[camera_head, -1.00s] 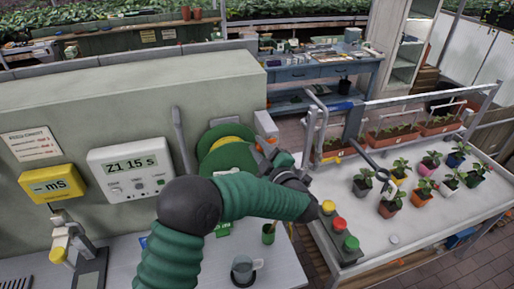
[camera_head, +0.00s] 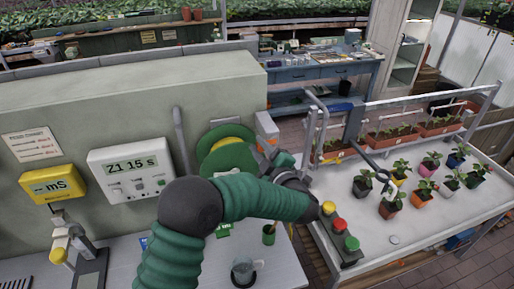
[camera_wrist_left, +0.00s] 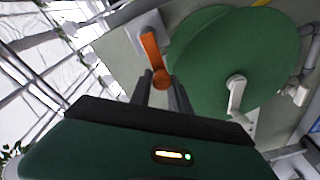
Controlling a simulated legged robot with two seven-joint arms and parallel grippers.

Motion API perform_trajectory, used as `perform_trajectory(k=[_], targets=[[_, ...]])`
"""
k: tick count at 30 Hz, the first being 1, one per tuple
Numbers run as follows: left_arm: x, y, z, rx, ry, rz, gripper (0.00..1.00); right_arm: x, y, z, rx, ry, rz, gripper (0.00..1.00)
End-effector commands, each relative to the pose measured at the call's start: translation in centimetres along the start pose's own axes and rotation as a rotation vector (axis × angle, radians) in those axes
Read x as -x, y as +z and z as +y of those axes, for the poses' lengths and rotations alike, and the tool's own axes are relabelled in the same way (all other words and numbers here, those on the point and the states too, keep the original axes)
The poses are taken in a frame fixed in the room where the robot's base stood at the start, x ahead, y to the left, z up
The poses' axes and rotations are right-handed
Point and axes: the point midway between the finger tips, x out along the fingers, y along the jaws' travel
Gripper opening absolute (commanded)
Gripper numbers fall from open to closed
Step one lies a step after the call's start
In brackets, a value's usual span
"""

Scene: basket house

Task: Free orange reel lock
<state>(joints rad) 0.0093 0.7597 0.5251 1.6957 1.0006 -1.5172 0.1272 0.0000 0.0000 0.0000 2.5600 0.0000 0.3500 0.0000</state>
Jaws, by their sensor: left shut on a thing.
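The orange reel lock (camera_wrist_left: 152,58) is a short lever on a pale mount beside the green reel (camera_wrist_left: 202,72) in the left wrist view. In the head view, the lock (camera_head: 265,124) shows on its pale block just right of the green reel (camera_head: 227,152). My left gripper (camera_wrist_left: 162,80) is shut on the free end of the orange lever, with a dark finger on each side. In the head view, my left gripper (camera_head: 277,155) is in front of the reel's right edge, and its fingertips are partly hidden. My right gripper is not in view.
A pale hand crank (camera_wrist_left: 236,92) sticks out from the reel close to my gripper. A cup (camera_head: 243,268) and a green pot (camera_head: 268,233) stand on the bench below my arm. Potted seedlings (camera_head: 393,205) and coloured buttons (camera_head: 338,225) are on the right-hand bench.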

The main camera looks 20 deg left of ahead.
Motion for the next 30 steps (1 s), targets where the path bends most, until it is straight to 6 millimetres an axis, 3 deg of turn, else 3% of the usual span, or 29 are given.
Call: perform_trajectory(k=[10,11,15,25,30], targets=[[0.2,0.2,0.4,0.005,0.008,-0.009,0.0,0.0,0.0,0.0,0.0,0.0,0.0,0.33],[0.2,0.2,0.4,0.005,0.008,-0.009,0.26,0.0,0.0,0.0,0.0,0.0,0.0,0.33],[0.1,0.2,0.3,0.004,0.006,-0.006,0.44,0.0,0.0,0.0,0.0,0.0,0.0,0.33],[0.4,-0.1,0.0,0.005,0.004,-0.002,0.44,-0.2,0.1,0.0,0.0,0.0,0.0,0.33],[3.3,0.3,-0.3,0.004,0.007,-0.005,0.44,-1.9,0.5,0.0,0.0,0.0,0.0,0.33]])
